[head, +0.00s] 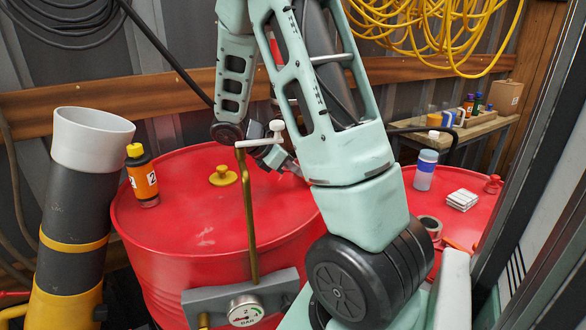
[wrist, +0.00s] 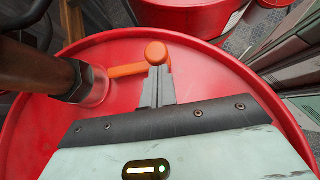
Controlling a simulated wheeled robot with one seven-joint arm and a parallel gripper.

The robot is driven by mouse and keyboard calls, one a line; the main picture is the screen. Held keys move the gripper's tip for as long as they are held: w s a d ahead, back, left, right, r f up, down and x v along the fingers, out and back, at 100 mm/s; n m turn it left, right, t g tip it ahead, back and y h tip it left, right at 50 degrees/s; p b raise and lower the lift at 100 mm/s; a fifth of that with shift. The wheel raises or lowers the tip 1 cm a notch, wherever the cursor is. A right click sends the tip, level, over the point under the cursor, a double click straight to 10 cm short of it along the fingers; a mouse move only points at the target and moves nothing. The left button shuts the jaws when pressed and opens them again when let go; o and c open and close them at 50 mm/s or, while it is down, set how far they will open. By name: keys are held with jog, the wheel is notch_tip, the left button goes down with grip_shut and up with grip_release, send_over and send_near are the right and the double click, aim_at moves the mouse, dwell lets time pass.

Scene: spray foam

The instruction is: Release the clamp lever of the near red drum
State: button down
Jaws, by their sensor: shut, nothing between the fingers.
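The near red drum (head: 190,265) stands left of centre in the head view, and its red lid (wrist: 75,150) fills most of the wrist view. In the head view my arm hides the lever.
A brass pipe (head: 247,220) with a white handle rises in front, above a pressure gauge (head: 245,310).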

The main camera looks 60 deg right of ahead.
jog(key=shift+s+r+n, duration=0.1)
jog(key=shift+s+n, duration=0.25)
jog(key=shift+n, duration=0.05)
jog(key=shift+s+d+p, duration=0.25)
jog(key=shift+p, duration=0.15)
jog(key=shift+s+d, duration=0.15)
jog(key=shift+s, duration=0.05)
jog(key=shift+w, duration=0.2)
jog(key=shift+w+a+p, duration=0.35)
jog(key=shift+w+a, duration=0.05)
jog(key=shift+w, duration=0.3)
jog(key=v, duration=0.7)
jog(key=shift+a, duration=0.2)
jog(key=shift+s+r, duration=0.1)
